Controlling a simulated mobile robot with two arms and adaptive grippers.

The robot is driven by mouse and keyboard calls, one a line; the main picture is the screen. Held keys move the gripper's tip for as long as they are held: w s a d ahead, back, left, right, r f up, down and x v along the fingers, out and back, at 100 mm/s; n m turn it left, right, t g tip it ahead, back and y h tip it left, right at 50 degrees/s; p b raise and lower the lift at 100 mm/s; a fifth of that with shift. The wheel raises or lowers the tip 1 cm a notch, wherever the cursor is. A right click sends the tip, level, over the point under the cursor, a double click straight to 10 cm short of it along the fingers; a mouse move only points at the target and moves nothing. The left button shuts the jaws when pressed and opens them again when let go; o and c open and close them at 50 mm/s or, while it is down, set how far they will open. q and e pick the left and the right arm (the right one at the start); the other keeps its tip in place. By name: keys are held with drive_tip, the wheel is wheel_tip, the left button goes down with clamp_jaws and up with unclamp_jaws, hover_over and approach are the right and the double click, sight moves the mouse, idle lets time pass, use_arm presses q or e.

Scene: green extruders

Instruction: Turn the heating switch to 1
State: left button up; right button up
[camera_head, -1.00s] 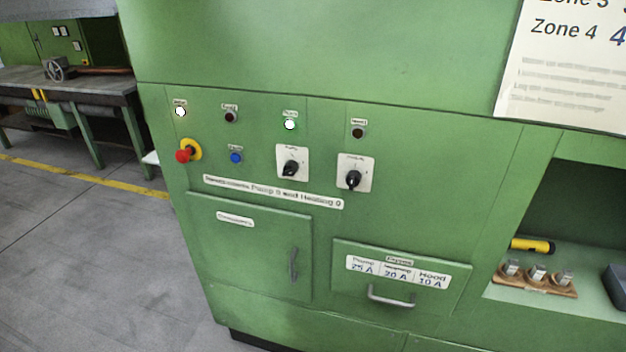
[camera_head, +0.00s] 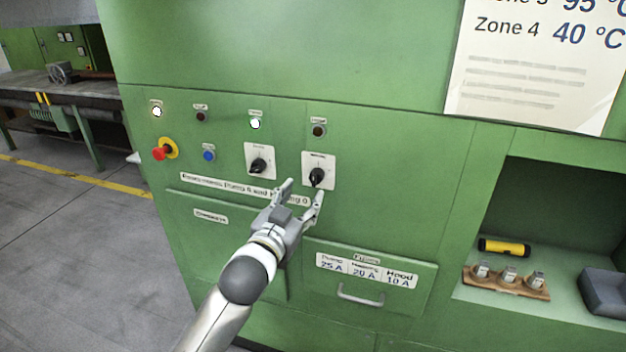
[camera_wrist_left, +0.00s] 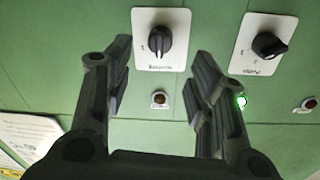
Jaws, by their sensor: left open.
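The heating switch is a black rotary knob (camera_head: 317,177) on a white square plate, right of a similar pump switch (camera_head: 259,165). My left gripper (camera_head: 303,190) is open and empty, in front of the panel just below the heating switch. In the left wrist view, which is upside down, the heating knob (camera_wrist_left: 161,42) shows between and beyond the two open fingers (camera_wrist_left: 162,58). Its handle stands about vertical there; the pump knob (camera_wrist_left: 268,46) is slanted. I see no contact with the knob. My right gripper is not in view.
A red emergency button (camera_head: 160,153) is on the left. Below are a cabinet door and a fuse drawer with a handle (camera_head: 360,297). A right-hand recess holds a yellow flashlight (camera_head: 504,247) and fuses (camera_head: 509,277).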

sight(313, 182)
use_arm(q)
drive_tip(key=p+x, duration=0.1)
drive_tip(key=x, duration=0.5)
drive_tip(key=shift+x, duration=0.8)
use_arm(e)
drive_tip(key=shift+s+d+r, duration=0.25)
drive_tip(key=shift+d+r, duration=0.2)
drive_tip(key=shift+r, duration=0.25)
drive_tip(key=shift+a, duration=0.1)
use_arm(q)
drive_tip(key=c, duration=1.1)
drive_tip(key=shift+o, duration=0.2)
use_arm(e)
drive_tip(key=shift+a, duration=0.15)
